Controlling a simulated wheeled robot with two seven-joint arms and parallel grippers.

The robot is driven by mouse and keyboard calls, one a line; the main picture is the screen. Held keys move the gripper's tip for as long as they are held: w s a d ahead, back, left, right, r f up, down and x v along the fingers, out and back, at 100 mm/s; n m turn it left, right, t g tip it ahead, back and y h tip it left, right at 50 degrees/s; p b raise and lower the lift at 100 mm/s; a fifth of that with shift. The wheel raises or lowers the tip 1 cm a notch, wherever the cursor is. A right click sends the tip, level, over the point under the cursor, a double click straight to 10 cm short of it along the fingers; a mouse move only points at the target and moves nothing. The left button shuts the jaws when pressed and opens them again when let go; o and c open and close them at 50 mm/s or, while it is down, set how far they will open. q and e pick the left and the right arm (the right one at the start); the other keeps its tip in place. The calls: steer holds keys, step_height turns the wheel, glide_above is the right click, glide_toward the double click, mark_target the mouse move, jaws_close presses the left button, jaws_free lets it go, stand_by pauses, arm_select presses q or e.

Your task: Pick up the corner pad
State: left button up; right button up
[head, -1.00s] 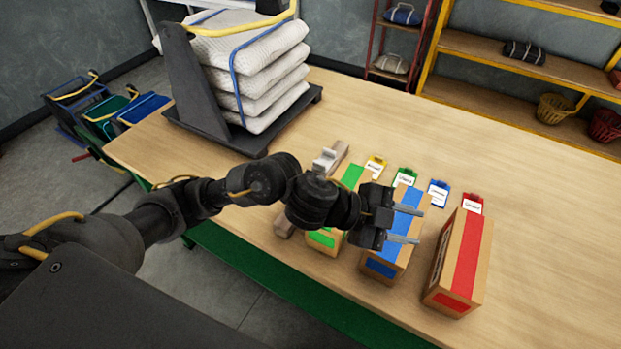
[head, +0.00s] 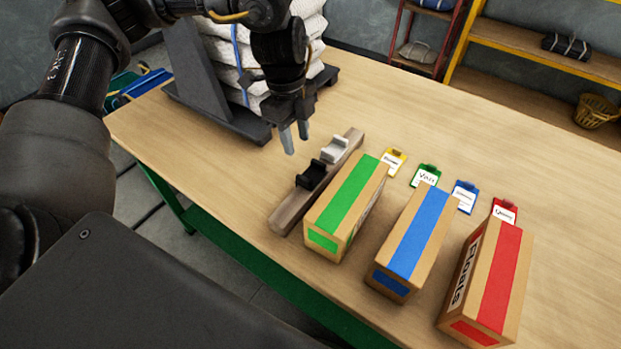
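Two small channel-shaped pieces, a black one (head: 311,175) and a whitish one (head: 334,149), sit on a wooden bar (head: 291,212) on the table. I take these to be corner pads; I cannot tell which one the task means. My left gripper (head: 295,139) points down above the table, just left of the whitish piece and apart from it. Its two fingers are separated with nothing between them. My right gripper is not in view.
Cartons with green (head: 349,205), blue (head: 413,240) and red (head: 488,282) bands stand right of the bar, the green one close beside it. Several label cards (head: 425,175) lie behind them. A dark stand (head: 238,123) with stacked sacks (head: 312,28) is at the back left.

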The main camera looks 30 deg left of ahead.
arm_select(q)
glide_above(304, 178)
steer(key=a, duration=0.1)
steer(key=f, duration=0.5)
steer(key=shift+w+a+f, duration=0.1)
steer(key=shift+w+a, duration=0.05)
steer(key=shift+w, duration=0.2)
steer(key=shift+s+f, duration=0.2)
steer(key=shift+f, duration=0.2)
steer(key=f, duration=0.2)
steer(key=d+f+p, duration=0.1)
steer(key=shift+s+d+f, duration=0.1)
steer(key=shift+s+f, duration=0.15)
steer(key=shift+f, duration=0.5)
steer(key=c, duration=0.7)
jaws_close()
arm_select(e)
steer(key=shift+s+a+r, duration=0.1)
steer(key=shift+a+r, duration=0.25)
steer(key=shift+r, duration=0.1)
